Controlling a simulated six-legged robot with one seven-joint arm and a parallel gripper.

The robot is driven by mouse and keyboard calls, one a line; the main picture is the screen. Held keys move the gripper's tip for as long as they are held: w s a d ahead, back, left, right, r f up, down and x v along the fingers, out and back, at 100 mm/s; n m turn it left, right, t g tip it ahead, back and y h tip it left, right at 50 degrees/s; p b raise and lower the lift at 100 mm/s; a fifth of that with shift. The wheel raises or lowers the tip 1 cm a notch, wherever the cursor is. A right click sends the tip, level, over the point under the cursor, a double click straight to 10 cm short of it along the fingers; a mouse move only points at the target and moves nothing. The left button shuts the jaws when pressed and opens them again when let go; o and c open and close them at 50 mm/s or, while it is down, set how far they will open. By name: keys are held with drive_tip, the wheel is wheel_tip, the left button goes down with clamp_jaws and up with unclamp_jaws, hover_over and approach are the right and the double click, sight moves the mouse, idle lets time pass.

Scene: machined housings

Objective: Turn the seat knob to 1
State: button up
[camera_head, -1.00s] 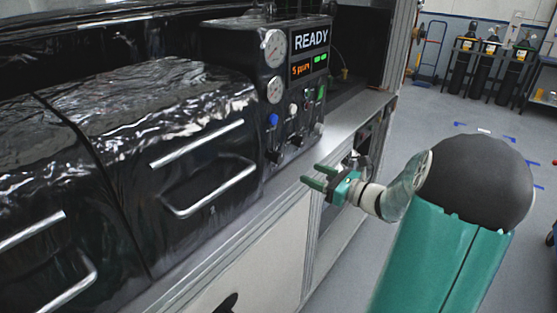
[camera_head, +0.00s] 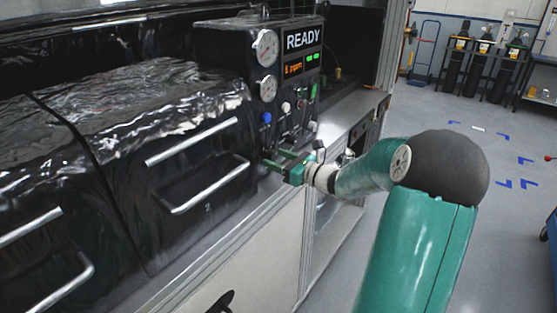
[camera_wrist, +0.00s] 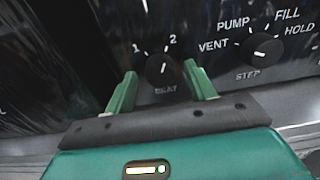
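The seat knob (camera_wrist: 158,68) is a round black knob on the black panel in the wrist view. The numbers 1 and 2 stand at its upper left and upper right, with a blurred label below. A small pale mark shows on its face, but I cannot tell which number it points to. My gripper (camera_wrist: 160,70) is open, its two green fingers pointing at the panel, one on each side of the knob in the picture. I see no contact. In the head view, my gripper (camera_head: 275,158) is at the panel's lower front and partly covers the knob area.
The step knob (camera_wrist: 260,47), with VENT, PUMP, FILL and HOLD around it, is close on the right. The panel (camera_head: 287,95) has gauges, small switches and a READY display. Black drawers with metal handles (camera_head: 205,187) stand left of my gripper.

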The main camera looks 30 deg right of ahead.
drive_tip(key=shift+w, duration=0.1)
drive_tip(key=c, duration=0.9)
drive_tip(key=shift+n, duration=0.5)
drive_tip(key=n, duration=1.1)
drive_tip(key=shift+d, duration=0.1)
drive_tip(key=o, duration=0.9)
drive_tip(key=shift+o, duration=0.2)
